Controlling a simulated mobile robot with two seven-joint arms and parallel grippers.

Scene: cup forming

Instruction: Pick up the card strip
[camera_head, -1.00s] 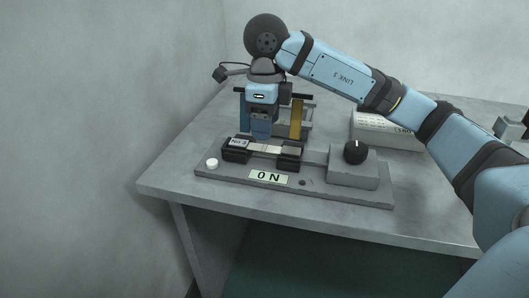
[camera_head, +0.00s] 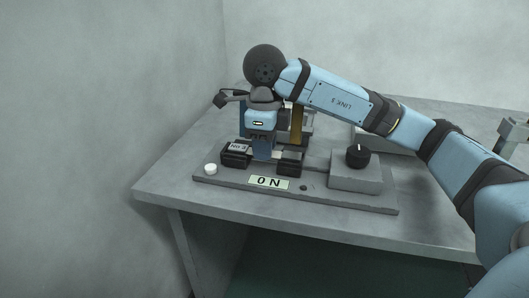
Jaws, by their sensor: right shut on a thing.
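The grey base plate (camera_head: 347,199) of the forming station lies on the table, with two black blocks on it, the left one (camera_head: 236,154) labelled and the right one (camera_head: 290,163). A small pale piece of the card strip (camera_head: 276,155) shows between the blocks; the rest is hidden by my right gripper (camera_head: 262,155). My right gripper points down between the two blocks and is shut on the strip. Whether the strip is lifted clear of the blocks cannot be told. My left gripper is not in view.
A black knob (camera_head: 357,156) sits on a grey box at the plate's right. A white button (camera_head: 211,169) and an "ON" plate (camera_head: 268,182) lie along the front. A yellow-brown upright (camera_head: 297,125) stands just behind the gripper. The front right of the table (camera_head: 430,220) is clear.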

